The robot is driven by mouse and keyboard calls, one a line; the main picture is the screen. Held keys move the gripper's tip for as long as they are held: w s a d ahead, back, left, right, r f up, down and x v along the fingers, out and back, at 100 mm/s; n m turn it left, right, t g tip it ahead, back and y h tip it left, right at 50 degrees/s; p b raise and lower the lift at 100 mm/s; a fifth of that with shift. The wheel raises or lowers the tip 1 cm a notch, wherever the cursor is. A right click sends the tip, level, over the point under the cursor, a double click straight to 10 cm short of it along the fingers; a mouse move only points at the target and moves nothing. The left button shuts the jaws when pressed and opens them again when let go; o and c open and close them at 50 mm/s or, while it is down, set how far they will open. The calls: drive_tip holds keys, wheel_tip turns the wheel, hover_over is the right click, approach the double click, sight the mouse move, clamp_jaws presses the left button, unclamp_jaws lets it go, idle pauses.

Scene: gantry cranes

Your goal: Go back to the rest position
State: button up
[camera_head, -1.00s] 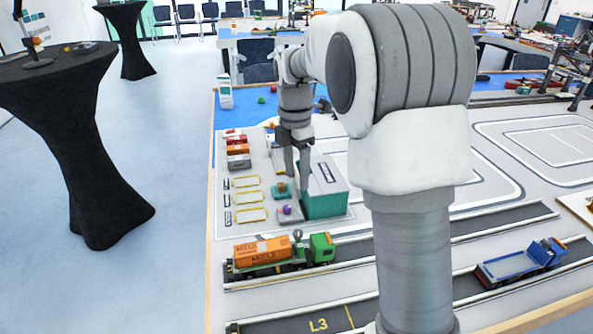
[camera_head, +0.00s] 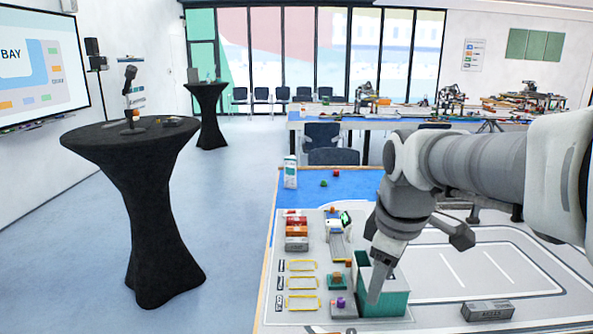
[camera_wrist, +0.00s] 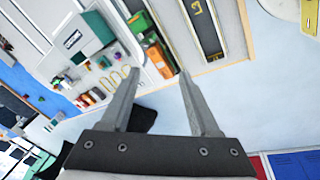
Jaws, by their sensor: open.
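My gripper (camera_wrist: 157,88) shows in the wrist view with its two fingers spread apart and nothing between them. In the head view my gripper (camera_head: 412,258) hangs over the table near a teal box with a grey top (camera_head: 385,302), partly in front of it. I cannot tell from the head view how far above the box it is. In the wrist view the teal box (camera_wrist: 78,42) lies to the upper left of the fingers.
A grey container (camera_head: 487,310) lies on the white table mat. Small coloured containers (camera_head: 296,228) stand in a row at its left. Yellow-outlined slots (camera_head: 302,283) lie below them. A black cocktail table (camera_head: 145,190) stands left, with open blue floor (camera_head: 235,210) between.

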drive_tip(key=s+m+t, duration=0.2)
drive_tip(key=s+m, duration=0.9)
drive_tip(key=s, duration=0.2)
drive_tip(key=shift+f+t+p, duration=0.4)
drive_tip(key=shift+f+p, duration=0.05)
